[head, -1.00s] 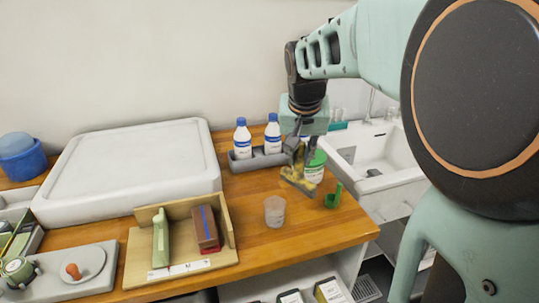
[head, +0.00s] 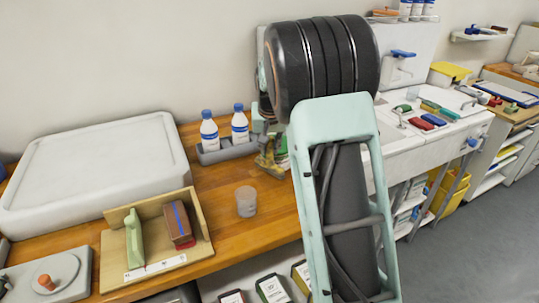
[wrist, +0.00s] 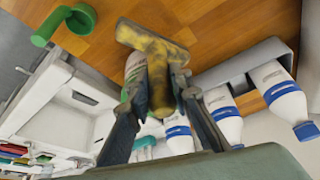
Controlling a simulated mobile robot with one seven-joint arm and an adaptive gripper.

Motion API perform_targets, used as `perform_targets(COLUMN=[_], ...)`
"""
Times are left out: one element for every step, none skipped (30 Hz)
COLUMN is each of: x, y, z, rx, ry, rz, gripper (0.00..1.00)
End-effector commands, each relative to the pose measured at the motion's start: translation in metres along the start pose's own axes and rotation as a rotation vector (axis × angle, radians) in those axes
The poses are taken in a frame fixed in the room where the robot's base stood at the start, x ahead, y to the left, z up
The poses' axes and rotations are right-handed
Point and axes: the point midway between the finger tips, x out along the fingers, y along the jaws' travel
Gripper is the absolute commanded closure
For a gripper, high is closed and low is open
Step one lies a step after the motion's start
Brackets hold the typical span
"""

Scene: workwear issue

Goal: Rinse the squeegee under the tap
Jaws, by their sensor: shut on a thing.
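The squeegee (wrist: 150,45), a T-shaped tool stained yellow-brown, is in my gripper (wrist: 157,88), with its head pointing away from the fingers in the wrist view. In the head view the squeegee (head: 270,166) hangs above or against the wooden counter; I cannot tell if it touches. My gripper (head: 263,130) is shut on its handle and partly hidden by my arm. A white sink (wrist: 62,118) lies to the left in the wrist view. In the head view my arm hides most of the sink area. I cannot make out the tap for certain.
White bottles with blue caps (head: 209,130) stand in a grey rack close to my gripper. A clear cup (head: 246,201) stands on the counter (head: 262,232). A green holder (wrist: 68,22) shows in the wrist view. Red and green items (head: 425,121) lie on the white unit at right.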

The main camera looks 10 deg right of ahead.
Motion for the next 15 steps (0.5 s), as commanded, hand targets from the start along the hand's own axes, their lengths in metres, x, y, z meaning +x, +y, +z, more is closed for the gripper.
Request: perform_targets(x=[0.005,0.009,0.015,0.019,0.024,0.028,0.030,0.032,0.032,0.032,0.032,0.032,0.032,0.032,0.032], y=[0.001,0.001,0.001,0.001,0.000,0.000,0.000,0.000,0.000,0.000,0.000,0.000,0.000,0.000,0.000], z=[-0.001,0.000,0.004,0.005,0.007,0.009,0.010,0.011,0.011,0.011,0.011,0.011,0.011,0.011,0.011], rx=[0.000,0.000,0.000,0.000,0.000,0.000,0.000,0.000,0.001,0.001,0.001,0.001,0.001,0.001,0.001], ry=[-0.001,-0.002,-0.004,-0.003,-0.004,-0.003,-0.002,-0.001,0.000,0.001,0.001,0.001,0.001,0.001,0.000], rz=[0.001,0.001,0.001,0.001,0.001,0.001,0.000,0.000,0.000,0.000,0.000,0.000,0.000,0.000,0.000], gripper=[1.00,1.00,1.00,1.00,1.00,1.00,1.00,1.00,1.00,1.00,1.00,1.00,1.00,1.00,1.00])
